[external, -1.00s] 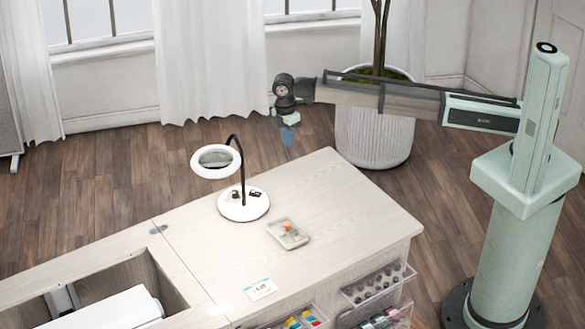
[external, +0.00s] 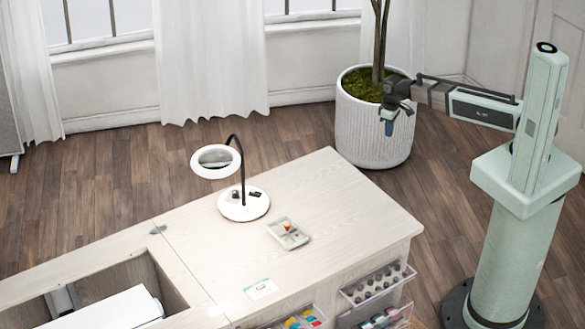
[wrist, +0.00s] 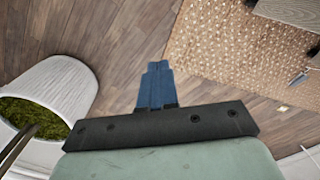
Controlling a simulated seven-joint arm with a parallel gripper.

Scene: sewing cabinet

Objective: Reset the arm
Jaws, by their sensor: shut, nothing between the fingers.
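My gripper (external: 389,128) hangs in the air in front of the white plant pot, beyond the far right edge of the cabinet top. The wrist camera looks down on the wooden floor and a woven rug.
The large ribbed plant pot (external: 372,130) stands close to my gripper; it also shows in the wrist view (wrist: 62,82). The sewing cabinet (external: 350,215) carries a magnifier lamp (external: 243,203), a small tray (external: 288,234) and a card (external: 261,289). Floor between is clear.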

